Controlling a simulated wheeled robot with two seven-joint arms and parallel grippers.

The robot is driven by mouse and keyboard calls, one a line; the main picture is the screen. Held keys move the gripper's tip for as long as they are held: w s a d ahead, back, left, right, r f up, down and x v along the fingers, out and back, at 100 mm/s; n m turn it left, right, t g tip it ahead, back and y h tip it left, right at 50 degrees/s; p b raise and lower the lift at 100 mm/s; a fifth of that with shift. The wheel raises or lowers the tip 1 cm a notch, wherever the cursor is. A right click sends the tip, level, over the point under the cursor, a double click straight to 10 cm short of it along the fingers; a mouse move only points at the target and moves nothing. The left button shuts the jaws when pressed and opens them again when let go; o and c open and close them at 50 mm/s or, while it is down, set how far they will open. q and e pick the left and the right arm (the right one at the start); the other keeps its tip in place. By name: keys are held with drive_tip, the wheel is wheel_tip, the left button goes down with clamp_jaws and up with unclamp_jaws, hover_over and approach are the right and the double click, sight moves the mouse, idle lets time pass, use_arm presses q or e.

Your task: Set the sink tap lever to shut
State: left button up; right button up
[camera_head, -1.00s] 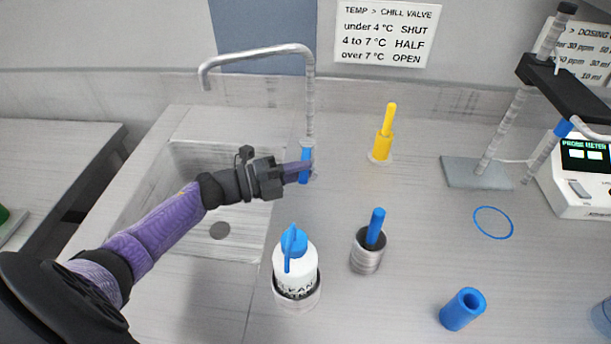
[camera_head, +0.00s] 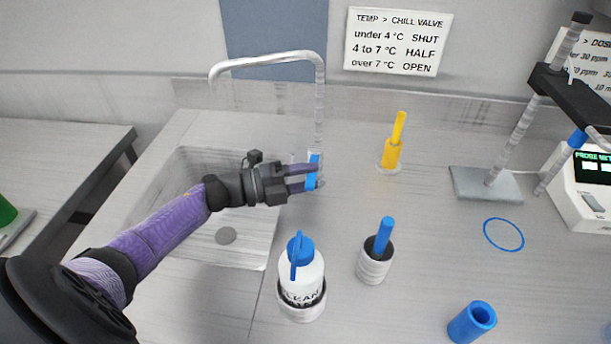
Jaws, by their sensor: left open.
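The sink tap (camera_head: 319,100) is a silver gooseneck with its spout over the sink at the left. Its blue lever (camera_head: 312,172) sits low on the tap's post and points up and down. My left gripper (camera_head: 308,178) reaches in from the left over the sink, its fingers apart at the lever. The lever shows between and behind the fingertips; whether they touch it I cannot tell. My right gripper is not in view.
The sink basin (camera_head: 170,200) lies under my left arm. A white bottle with a blue cap (camera_head: 302,275), a holder with a blue-handled tool (camera_head: 375,262), a yellow valve (camera_head: 392,150) and a blue cylinder (camera_head: 472,322) stand on the counter. A metal stand (camera_head: 486,184) is at the right.

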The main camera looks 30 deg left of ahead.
use_arm(q)
drive_tip(key=v, duration=1)
